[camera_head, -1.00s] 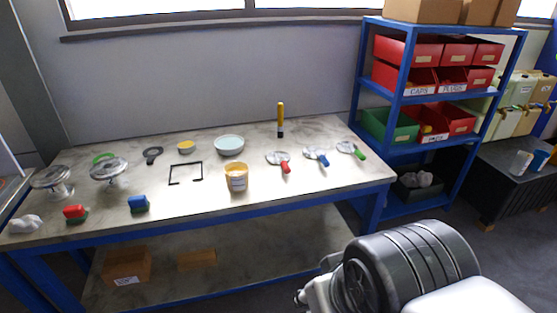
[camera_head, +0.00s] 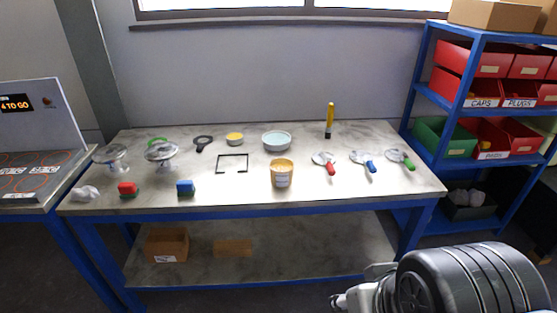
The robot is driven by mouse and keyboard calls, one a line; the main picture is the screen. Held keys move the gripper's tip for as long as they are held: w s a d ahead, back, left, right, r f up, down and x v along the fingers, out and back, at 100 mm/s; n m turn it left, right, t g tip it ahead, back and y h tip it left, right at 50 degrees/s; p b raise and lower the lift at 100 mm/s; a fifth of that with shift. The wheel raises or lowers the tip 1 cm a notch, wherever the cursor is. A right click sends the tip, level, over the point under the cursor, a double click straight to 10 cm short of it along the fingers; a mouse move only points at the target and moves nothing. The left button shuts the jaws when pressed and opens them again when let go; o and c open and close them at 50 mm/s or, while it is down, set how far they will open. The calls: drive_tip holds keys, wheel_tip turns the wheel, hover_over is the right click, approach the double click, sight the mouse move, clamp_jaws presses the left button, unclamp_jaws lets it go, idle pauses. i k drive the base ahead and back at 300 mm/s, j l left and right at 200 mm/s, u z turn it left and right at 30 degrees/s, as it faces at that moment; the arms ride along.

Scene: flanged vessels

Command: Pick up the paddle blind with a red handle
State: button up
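The paddle blind with a red handle (camera_head: 325,163) lies flat on the workbench, right of the middle. Its grey disc points to the back left and its red handle to the front. A blue-handled paddle blind (camera_head: 364,162) and a green-handled one (camera_head: 402,159) lie to its right. Part of my arm shows at the lower right, in front of the bench and well apart from the blinds. My gripper cannot be made out in this view.
The workbench (camera_head: 230,198) also holds a tub (camera_head: 282,174), a pale bowl (camera_head: 277,141), a yellow-handled tool (camera_head: 330,120), a black frame (camera_head: 232,163), and flanged vessels (camera_head: 161,152). A blue shelf rack (camera_head: 437,94) with bins stands right. Bench space in front of the blinds is clear.

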sight(325, 159)
drive_tip(key=i, duration=1.75)
drive_tip(key=l+z, duration=0.05)
drive_tip(key=l, duration=0.05)
